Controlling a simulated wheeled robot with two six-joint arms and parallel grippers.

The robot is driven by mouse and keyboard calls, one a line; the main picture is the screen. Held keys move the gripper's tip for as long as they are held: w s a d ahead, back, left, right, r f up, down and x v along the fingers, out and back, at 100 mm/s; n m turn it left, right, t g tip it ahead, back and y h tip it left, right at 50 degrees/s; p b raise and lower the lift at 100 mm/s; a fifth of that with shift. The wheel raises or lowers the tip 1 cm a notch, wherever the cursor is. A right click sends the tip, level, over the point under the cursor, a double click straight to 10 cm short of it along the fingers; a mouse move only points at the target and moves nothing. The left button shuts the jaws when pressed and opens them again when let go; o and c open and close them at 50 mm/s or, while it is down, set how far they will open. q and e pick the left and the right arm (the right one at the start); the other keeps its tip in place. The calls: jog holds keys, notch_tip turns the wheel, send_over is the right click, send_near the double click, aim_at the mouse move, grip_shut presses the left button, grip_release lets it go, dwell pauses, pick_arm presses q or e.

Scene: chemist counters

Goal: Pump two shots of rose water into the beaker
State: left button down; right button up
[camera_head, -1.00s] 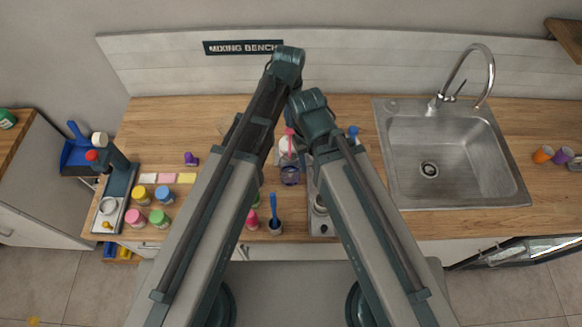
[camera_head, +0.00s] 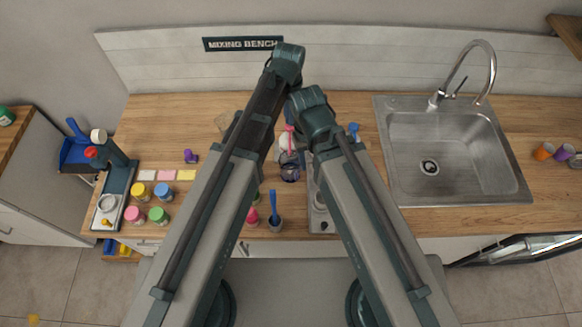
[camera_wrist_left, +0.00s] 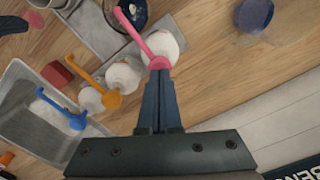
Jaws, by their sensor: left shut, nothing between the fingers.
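The pump bottle with a pink pump head (camera_wrist_left: 158,62) and white body (camera_wrist_left: 168,46) stands on the counter. It also shows between my arms in the head view (camera_head: 289,140). Its pink spout points toward a dark-looking glass beaker (camera_wrist_left: 128,14), seen with purplish contents in the head view (camera_head: 290,172). My left gripper (camera_wrist_left: 158,76) is shut and empty, its fingertips at the pump head; whether they touch it is unclear. In the head view my arms hide it.
White bottles with an orange pump (camera_wrist_left: 112,98) and a blue pump (camera_wrist_left: 77,121) stand beside the pink one. A bluish glass (camera_wrist_left: 254,14) stands apart. Colored jars (camera_head: 158,216) are at left; the steel sink (camera_head: 385,105) is at right.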

pick_arm(q)
jog(key=shift+f+b, duration=0.95)
jog(key=shift+f, duration=0.15)
jog(key=shift+r, duration=0.1)
jog(key=shift+r+p, duration=1.4)
jog(key=shift+p, duration=0.1)
jog(key=shift+r, duration=0.1)
notch_tip(320, 180, up, 6)
jog(key=p, duration=0.6)
